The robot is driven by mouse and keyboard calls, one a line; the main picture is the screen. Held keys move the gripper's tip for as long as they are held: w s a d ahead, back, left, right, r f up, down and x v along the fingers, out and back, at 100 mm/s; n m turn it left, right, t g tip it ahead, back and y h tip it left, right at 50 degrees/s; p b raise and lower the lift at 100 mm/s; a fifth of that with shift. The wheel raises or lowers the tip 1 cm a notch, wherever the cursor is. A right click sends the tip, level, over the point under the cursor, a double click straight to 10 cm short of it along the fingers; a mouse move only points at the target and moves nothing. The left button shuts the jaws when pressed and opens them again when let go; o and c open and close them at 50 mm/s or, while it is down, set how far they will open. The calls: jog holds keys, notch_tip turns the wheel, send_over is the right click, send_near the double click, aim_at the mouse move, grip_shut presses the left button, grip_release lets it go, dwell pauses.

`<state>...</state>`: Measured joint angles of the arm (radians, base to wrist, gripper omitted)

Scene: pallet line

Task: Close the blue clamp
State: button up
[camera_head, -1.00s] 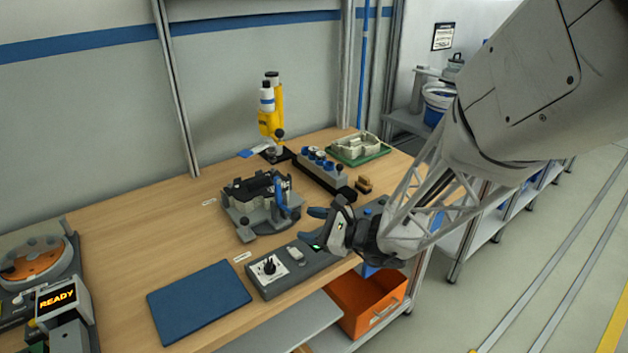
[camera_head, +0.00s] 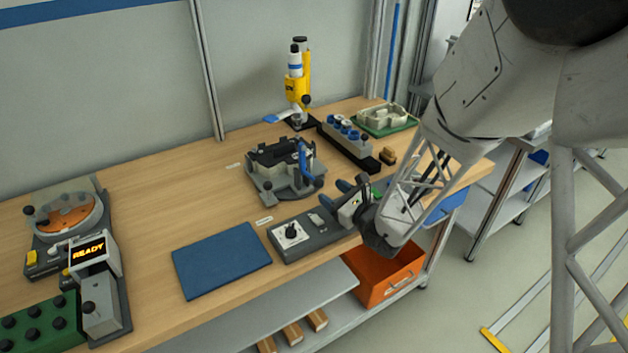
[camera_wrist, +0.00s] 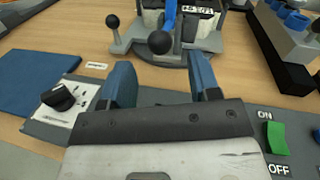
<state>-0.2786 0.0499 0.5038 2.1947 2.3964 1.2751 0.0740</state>
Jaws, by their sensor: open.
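The blue clamp (camera_head: 305,160) is an upright blue lever on the right front of a grey fixture (camera_head: 262,190) that holds a dark block. In the wrist view the lower part of the blue clamp (camera_wrist: 170,14) shows at the top centre, with a black ball knob in front of it. My gripper (camera_head: 351,187) is open and empty, to the right and front of the fixture, apart from the clamp. Its two blue fingers (camera_wrist: 161,80) point toward the fixture in the wrist view. The clamp's upper end is cut off in that view.
A control box (camera_head: 325,240) with a black knob and a green ON/OFF switch (camera_wrist: 277,138) lies under and near my gripper. A blue mat (camera_head: 221,260) is front left. A rack with blue-topped parts (camera_head: 347,145) stands right of the fixture. Bare table lies left of it.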

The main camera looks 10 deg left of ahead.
aim_at(314, 180)
jog(key=shift+x, duration=3.8)
jog(key=shift+c, duration=0.3)
grip_shut()
